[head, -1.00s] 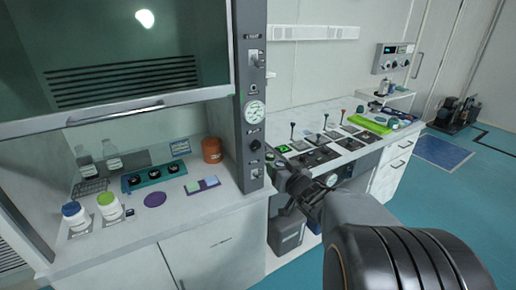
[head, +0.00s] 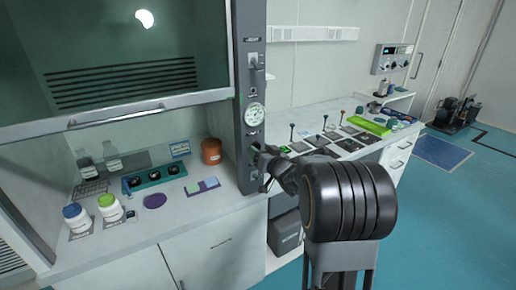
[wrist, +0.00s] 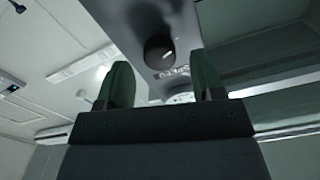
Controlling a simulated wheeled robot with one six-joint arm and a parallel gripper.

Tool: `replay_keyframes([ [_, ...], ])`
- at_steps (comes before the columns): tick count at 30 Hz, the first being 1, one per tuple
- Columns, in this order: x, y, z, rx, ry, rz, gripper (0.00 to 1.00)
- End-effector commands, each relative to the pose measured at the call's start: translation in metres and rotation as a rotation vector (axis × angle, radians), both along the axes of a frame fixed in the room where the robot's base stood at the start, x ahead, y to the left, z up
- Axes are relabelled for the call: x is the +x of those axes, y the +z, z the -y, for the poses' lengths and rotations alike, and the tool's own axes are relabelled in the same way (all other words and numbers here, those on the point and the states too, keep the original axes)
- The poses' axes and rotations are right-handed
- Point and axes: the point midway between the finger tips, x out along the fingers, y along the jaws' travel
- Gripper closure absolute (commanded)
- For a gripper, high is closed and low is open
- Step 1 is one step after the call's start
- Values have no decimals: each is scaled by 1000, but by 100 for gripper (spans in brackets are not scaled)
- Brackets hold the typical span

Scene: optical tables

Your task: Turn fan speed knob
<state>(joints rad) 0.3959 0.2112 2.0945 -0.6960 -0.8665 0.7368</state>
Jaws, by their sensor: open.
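The dark round fan speed knob (wrist: 159,50) with a white pointer mark sits on the grey control column (head: 250,85) at the right of the fume hood. In the wrist view it lies ahead of my gripper (wrist: 162,68), between the directions of the two green-grey fingers, which are spread apart and empty. In the head view my gripper (head: 263,158) is at the column, below the round gauge (head: 254,114). There it covers the knob's place, so the knob is hard to make out. I cannot tell how much gap is left to the knob.
The gauge and a switch (head: 255,62) are above on the same column. The hood's raised sash (head: 110,110) is to the left, with bottles and an orange jar (head: 211,151) on the worktop. A bench with small levers (head: 320,143) stands to the right.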

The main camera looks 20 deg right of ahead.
Motion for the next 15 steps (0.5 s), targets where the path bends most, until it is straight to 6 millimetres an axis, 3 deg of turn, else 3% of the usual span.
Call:
replay_keyframes([
  [6, 17, 0, -2, 1, 0, 0, 39],
  [15, 21, 0, -2, 0, 0, 0, 39],
])
